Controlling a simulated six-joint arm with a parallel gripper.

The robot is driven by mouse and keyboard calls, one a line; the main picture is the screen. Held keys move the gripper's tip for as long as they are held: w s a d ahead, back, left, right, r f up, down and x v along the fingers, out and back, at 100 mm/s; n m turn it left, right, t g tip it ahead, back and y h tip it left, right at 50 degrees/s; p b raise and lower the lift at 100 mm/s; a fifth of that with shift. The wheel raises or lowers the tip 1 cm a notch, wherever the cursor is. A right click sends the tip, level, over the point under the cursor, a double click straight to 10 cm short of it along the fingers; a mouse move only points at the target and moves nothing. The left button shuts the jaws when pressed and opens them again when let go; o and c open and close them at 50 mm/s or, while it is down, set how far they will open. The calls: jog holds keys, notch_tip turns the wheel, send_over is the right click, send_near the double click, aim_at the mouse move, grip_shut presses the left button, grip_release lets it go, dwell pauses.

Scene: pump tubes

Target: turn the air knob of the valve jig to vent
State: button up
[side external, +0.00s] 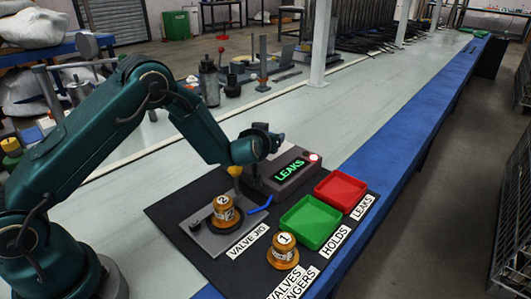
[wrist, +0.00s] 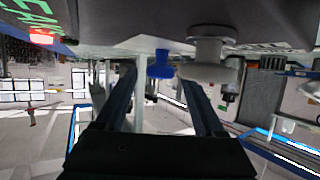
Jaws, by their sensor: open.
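The valve jig is a grey plate (side external: 198,238) on the black mat, labelled VALVE JIG. An amber valve marked 2 (side external: 226,208) stands upright on it. A blue lever (side external: 261,206) sticks out at the plate's right side. My gripper (side external: 277,139) is above and behind the jig, near the display box. In the wrist view my gripper (wrist: 163,72) is open, its two fingers apart. A blue part (wrist: 160,66) appears between or beyond the fingertips, beside a grey flanged part (wrist: 211,52). I cannot tell whether the fingers touch either, nor the knob's setting.
The display box (side external: 285,175) reads LEAKS in green, with a red lamp (side external: 313,157) lit. A green tray (side external: 311,222) and a red tray (side external: 341,190) are empty. Another amber valve marked 1 (side external: 283,251) stands on the mat. Tools crowd the bench behind.

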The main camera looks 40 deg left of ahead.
jog(key=shift+w+a, duration=0.1)
jog(key=shift+w, duration=0.05)
grip_shut()
jog(key=shift+w+n+y, duration=0.15)
jog(key=shift+n+y, duration=0.35)
jog(key=shift+n+g+y, duration=0.3)
jog(key=shift+g+y, duration=0.1)
grip_release()
